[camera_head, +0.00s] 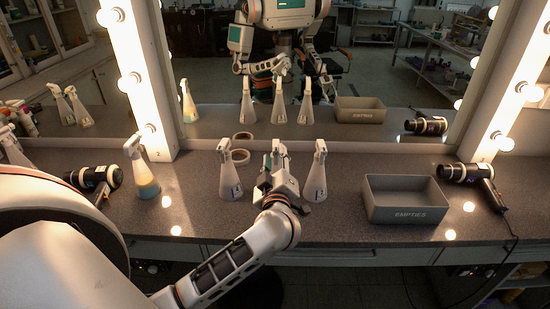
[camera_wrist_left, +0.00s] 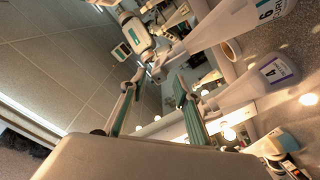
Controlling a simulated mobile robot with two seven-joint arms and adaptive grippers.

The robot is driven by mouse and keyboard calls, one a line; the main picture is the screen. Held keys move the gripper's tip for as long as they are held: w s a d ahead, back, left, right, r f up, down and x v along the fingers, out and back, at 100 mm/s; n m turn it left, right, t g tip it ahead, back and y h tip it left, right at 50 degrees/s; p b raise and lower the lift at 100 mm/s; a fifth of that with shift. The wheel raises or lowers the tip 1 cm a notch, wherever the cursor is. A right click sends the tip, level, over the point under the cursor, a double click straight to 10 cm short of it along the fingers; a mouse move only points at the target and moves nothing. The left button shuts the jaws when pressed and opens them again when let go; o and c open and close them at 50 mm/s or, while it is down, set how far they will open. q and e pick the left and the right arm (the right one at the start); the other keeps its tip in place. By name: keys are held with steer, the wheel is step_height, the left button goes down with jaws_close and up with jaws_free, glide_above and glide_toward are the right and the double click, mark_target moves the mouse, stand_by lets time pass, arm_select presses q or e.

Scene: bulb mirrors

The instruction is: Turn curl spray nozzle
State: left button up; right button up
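The curl spray bottle (camera_wrist_left: 262,22), labelled 6 CURL, lies across the top right of the wrist view. Its white nozzle (camera_wrist_left: 170,62) is just ahead of my left fingertips. In the head view it is the middle bottle of a row, mostly hidden behind my left gripper, with its nozzle (camera_head: 278,148) showing above. My left gripper (camera_wrist_left: 157,90) has its teal-padded fingers apart, with nothing clearly held between them. In the head view the gripper (camera_head: 280,178) is in front of the curl bottle; contact cannot be told. My right gripper shows in no view directly.
Similar white bottles stand left (camera_head: 230,178) and right (camera_head: 316,178) of the gripper. A part-filled bottle (camera_head: 146,178) and hair dryer (camera_head: 95,178) are farther left. Tape rolls (camera_head: 240,156) lie behind. An EMPTIES bin (camera_head: 408,214) and another dryer (camera_head: 470,173) are right. A mirror spans the back.

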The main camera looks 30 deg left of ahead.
arm_select(q)
steer(key=v, duration=0.6)
stand_by(0.6)
